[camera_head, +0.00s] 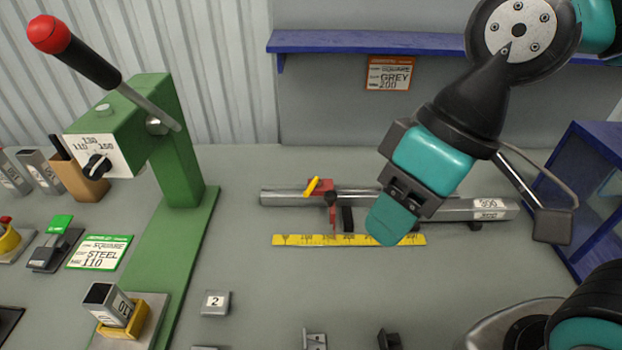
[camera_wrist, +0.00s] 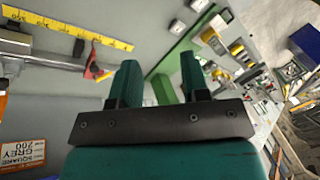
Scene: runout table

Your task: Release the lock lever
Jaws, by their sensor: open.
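A small yellow lever (camera_head: 312,186), which I take for the lock lever, sits on a red stop (camera_head: 327,188) on a grey rail (camera_head: 285,197). It points up and to the right in the head view. In the wrist view the yellow lever (camera_wrist: 105,75) and red stop (camera_wrist: 91,66) are left of my fingers. My gripper (camera_head: 392,222) is open and empty, with teal fingers, right of the lever and apart from it. It also shows in the wrist view (camera_wrist: 160,78). The far end of the rail is partly hidden behind my gripper.
A yellow ruler (camera_head: 300,240) lies in front of the rail. A green press (camera_head: 182,155) with a red-knobbed handle (camera_head: 48,34) stands left. A blue shelf (camera_head: 370,42) is behind, and a blue frame (camera_head: 590,190) is right. The table between press and rail is mostly clear.

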